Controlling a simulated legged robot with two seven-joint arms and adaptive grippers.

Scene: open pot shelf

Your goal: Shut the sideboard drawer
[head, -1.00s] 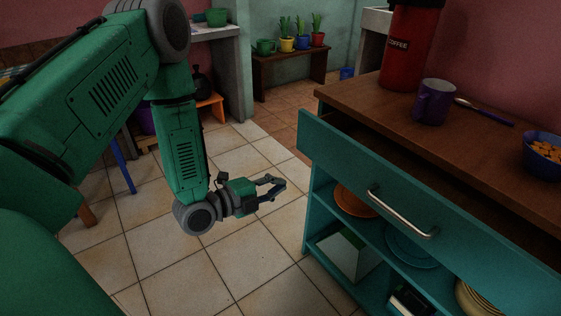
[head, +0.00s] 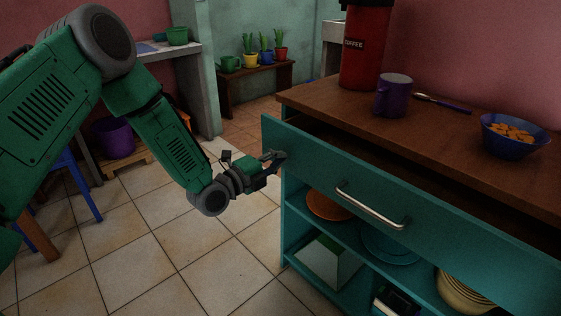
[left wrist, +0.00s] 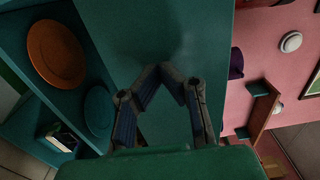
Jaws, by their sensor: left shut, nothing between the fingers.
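The sideboard (head: 285,225) is teal with a brown wooden top. Its wide drawer is pulled out, with a dark gap showing behind the drawer front (head: 310,160). The drawer has a metal bar handle (head: 370,207). My left gripper (head: 281,158) is shut and empty, at the left end of the drawer front. In the left wrist view its fingers (left wrist: 164,69) point at the teal drawer panel (left wrist: 190,35), which fills the middle. I cannot tell whether the fingertips touch it. The handle does not show in that view. My right gripper is not in view.
Plates lie on the open shelves below. The tiled floor (head: 190,250) in front is clear.

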